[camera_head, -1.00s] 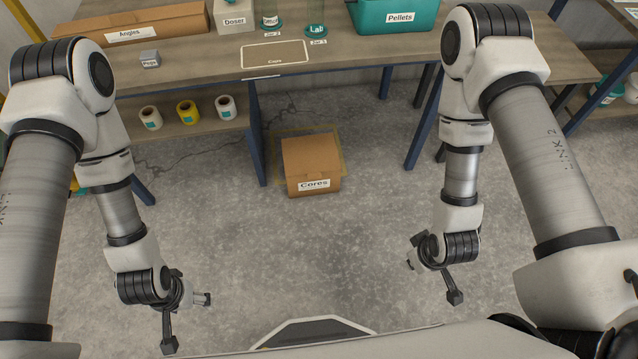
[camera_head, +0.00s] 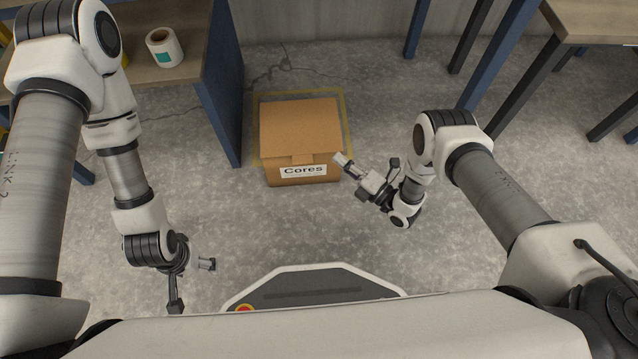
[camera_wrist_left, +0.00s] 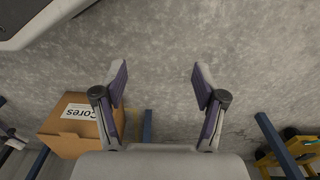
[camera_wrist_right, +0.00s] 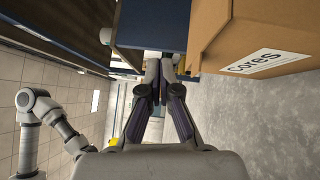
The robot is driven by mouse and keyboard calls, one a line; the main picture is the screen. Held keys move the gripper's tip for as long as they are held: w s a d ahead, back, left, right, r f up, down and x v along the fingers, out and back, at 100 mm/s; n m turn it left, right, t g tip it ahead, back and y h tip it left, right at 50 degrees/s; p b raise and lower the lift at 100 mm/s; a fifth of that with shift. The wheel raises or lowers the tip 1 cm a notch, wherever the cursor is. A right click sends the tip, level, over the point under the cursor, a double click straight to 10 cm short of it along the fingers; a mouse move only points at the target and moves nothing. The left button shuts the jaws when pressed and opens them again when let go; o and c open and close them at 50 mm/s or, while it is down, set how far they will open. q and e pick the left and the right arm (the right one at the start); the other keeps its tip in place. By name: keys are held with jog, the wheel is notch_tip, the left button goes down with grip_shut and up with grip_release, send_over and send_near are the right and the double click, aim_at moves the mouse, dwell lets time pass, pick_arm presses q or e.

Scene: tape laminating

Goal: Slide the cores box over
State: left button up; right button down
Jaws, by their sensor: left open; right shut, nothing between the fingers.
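The cores box (camera_head: 301,127), a brown closed carton with a white "Cores" label, sits on the floor inside a yellow outline (camera_head: 348,112). In the left wrist view the box (camera_wrist_left: 60,141) is at lower left; in the right wrist view it (camera_wrist_right: 225,40) is close at upper right. My right gripper (camera_head: 342,160) is shut and empty, its tip beside the box's front right corner; I cannot tell whether it touches. It also shows in the right wrist view (camera_wrist_right: 160,68). My left gripper (camera_wrist_left: 158,75) is open and empty, low at left, away from the box.
A workbench with a blue leg panel (camera_head: 219,95) stands just left of the box. A white roll (camera_head: 164,47) sits on its shelf. Another table (camera_head: 598,22) is at upper right. The floor right of the box (camera_head: 385,115) is clear.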

aim_at(305, 176)
jog(key=shift+m+g+h, duration=0.3)
jog(key=shift+m+g, duration=0.2)
jog(key=shift+m, duration=0.1)
jog(key=s+f+b, duration=0.2)
jog(key=f, duration=0.4)
jog(key=s+f+b, duration=0.3)
jog(key=f, duration=0.4)
jog(key=s+f+b, duration=0.2)
jog(key=f+b, duration=0.1)
jog(key=f, duration=0.3)
jog(key=shift+s+a+f, duration=0.15)
jog(key=shift+s, duration=0.05)
jog(key=b+x, duration=0.5)
jog(key=x, duration=0.4)
jog(key=shift+w+a+f, duration=0.1)
jog(key=shift+a+f, duration=0.1)
jog(key=w+b, duration=0.2)
jog(key=w, duration=0.1)
jog(key=shift+w+a+r, duration=0.1)
jog(key=shift+w, duration=0.3)
jog(key=shift+w+r, duration=0.1)
jog(key=shift+w, duration=0.1)
pick_arm(q)
notch_tip(305, 176, down, 20)
jog(key=w, duration=0.2)
jog(key=shift+w+r+t, duration=0.25)
jog(key=shift+w+t, duration=0.05)
jog(key=shift+w, duration=0.1)
pick_arm(e)
jog(key=shift+r, duration=0.1)
